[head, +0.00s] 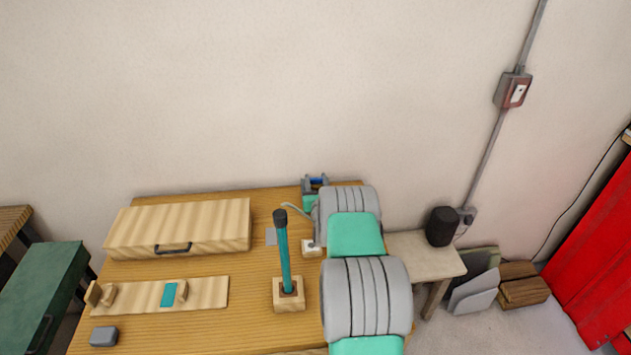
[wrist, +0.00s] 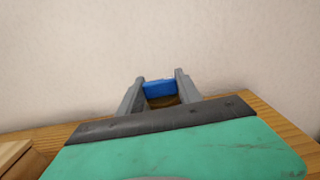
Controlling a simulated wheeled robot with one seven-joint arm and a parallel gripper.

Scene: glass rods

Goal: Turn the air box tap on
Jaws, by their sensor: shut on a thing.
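My gripper (head: 315,179) is at the back edge of the wooden table, close to the wall. It is shut on a small blue piece, likely the air box tap (wrist: 159,89), which sits between the two grey fingers in the wrist view. In the head view the blue tap shows as a small patch between the fingers. The body that the tap belongs to is mostly hidden by my gripper. A brown surface shows just below the blue piece in the wrist view.
A teal rod (head: 284,255) stands upright in a wooden block (head: 289,294) left of my arm. A small pale block (head: 311,248) with a grey tube is beside my arm. A wooden case (head: 180,227) and a board (head: 208,293) lie left. A black speaker (head: 442,226) stands right.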

